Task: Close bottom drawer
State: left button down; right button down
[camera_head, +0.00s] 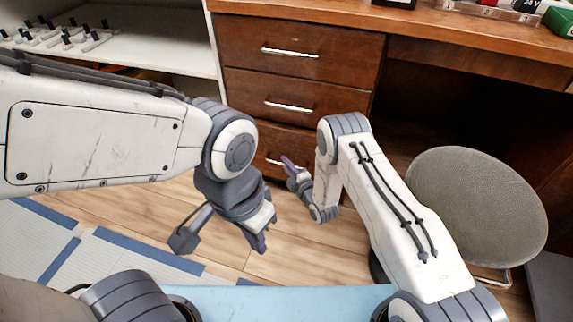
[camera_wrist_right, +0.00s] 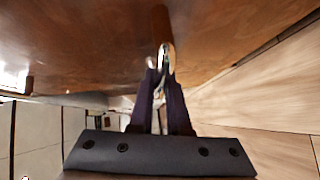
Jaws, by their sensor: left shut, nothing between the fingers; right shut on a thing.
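The bottom drawer (camera_head: 250,133) is the lowest of three brown wooden drawers in the desk. Its metal handle (camera_head: 268,160) shows beside my right gripper (camera_head: 288,165), and my arm hides the drawer's right part. In the right wrist view, my right gripper's purple fingers (camera_wrist_right: 163,85) are closed around the shiny handle (camera_wrist_right: 167,55), with brown wood close above. The drawer front looks nearly in line with the drawers above; I cannot tell whether a small gap is left. My left gripper (camera_head: 260,243) is shut and empty, pointing down above the floor.
The middle drawer (camera_head: 290,105) and top drawer (camera_head: 290,52) look shut. A grey round-backed chair (camera_head: 478,205) stands at the right. A white shelf (camera_head: 150,52) with breaker parts is at the upper left. A pale blue surface (camera_head: 280,300) lies in front; wooden floor is free between.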

aim_at(289, 157)
jog(key=w, duration=0.1)
jog(key=w+d, duration=0.1)
jog(key=w, duration=0.1)
jog(key=shift+b, duration=0.3)
jog(key=shift+d, duration=0.1)
jog(key=c, duration=0.9)
grip_release()
jog(key=shift+r, duration=0.1)
